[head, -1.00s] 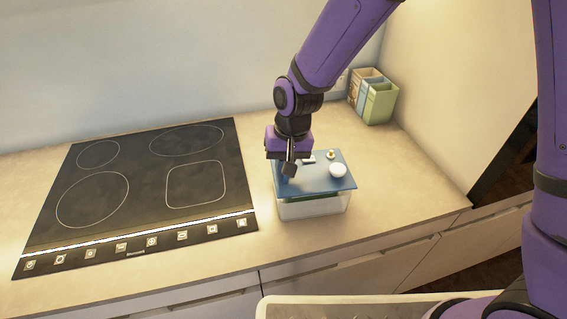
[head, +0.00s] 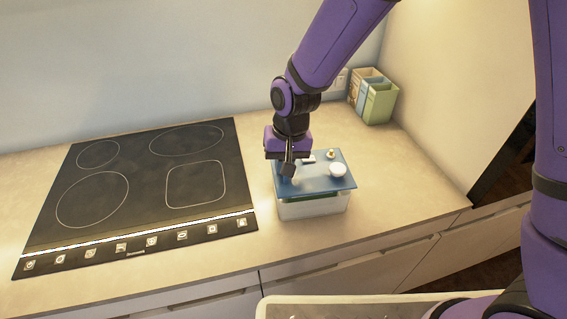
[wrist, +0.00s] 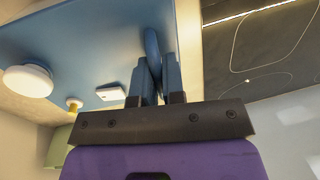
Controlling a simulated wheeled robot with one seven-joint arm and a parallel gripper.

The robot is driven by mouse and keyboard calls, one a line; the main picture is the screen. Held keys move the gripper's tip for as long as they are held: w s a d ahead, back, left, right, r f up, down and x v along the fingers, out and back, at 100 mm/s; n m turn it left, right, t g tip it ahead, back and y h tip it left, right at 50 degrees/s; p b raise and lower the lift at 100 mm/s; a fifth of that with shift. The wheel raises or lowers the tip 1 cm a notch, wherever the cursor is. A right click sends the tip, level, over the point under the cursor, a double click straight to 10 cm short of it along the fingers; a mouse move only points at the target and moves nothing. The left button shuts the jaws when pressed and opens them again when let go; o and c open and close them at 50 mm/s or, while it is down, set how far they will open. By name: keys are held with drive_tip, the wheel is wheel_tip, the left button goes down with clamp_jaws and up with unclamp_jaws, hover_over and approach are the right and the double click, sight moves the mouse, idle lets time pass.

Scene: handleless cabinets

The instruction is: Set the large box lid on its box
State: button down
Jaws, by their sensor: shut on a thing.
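The blue lid (head: 318,184) lies over the pale see-through box (head: 315,208) on the counter, right of the hob. It looks roughly level, slightly skewed to the box; a green strip shows under its right front edge. Whether it is fully seated is unclear. My gripper (head: 288,169) is at the lid's left part. In the wrist view, my gripper (wrist: 157,75) is shut on an upright blue handle (wrist: 152,45) of the lid (wrist: 110,45). A white round knob (wrist: 28,81), a small yellow-based knob (wrist: 74,104) and a white rectangular piece (wrist: 111,94) are also on the lid.
The black hob (head: 140,190) is close left of the box. A green, blue and beige divided holder (head: 373,97) stands at the back by the right wall. Counter is free right of the box. A pale tray-like edge (head: 350,299) shows at the bottom.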

drive_tip(key=shift+f, duration=1.1)
drive_tip(key=c, duration=1.1)
unclamp_jaws()
drive_tip(key=shift+r, duration=0.1)
drive_tip(key=r, duration=0.3)
drive_tip(key=d+r, duration=0.1)
drive_tip(key=r, duration=0.6)
drive_tip(key=shift+w+d+r, duration=0.1)
drive_tip(key=shift+d+r, duration=0.05)
drive_tip(key=shift+r, duration=0.1)
